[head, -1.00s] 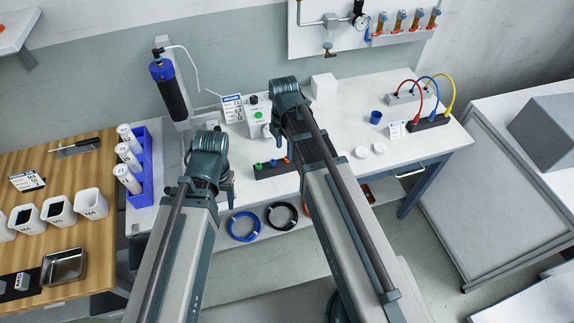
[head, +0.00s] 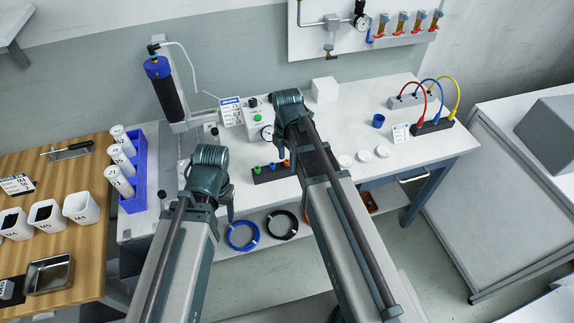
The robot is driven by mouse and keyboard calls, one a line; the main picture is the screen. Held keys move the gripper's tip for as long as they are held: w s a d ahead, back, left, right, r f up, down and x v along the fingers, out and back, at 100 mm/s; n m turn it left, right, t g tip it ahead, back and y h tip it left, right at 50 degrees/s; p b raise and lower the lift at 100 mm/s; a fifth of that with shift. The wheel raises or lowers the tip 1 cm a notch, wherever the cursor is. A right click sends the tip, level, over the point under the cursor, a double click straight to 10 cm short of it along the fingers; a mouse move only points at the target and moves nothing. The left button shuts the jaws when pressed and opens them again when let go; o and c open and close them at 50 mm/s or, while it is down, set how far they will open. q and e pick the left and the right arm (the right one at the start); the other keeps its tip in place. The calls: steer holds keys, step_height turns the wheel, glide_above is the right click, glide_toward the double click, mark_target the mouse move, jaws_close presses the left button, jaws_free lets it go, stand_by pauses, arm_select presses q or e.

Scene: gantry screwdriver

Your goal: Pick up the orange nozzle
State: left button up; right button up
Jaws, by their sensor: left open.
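The orange nozzle (head: 287,163) stands at the right end of a dark rack (head: 271,175) on the white bench, beside a blue nozzle (head: 272,166) and a green nozzle (head: 257,170). The right forearm passes close to its right side. My left gripper (head: 229,208) is open, mostly hidden by its own wrist, left of the rack and near the bench's front edge. It appears apart from the nozzles. My right gripper is hidden behind its own arm.
A control box with a gauge (head: 258,125) stands behind the rack. A blue rack of white bottles (head: 139,165) is at the left. White discs (head: 364,156) lie right of my right arm. Blue (head: 242,235) and black (head: 281,223) coils hang below the front edge.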

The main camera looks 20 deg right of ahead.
mark_target(287, 161)
jaws_close()
steer(key=shift+r, duration=0.1)
arm_select(q)
step_height(287, 161, up, 10)
steer(key=p, duration=1)
arm_select(e)
step_height(287, 161, up, 10)
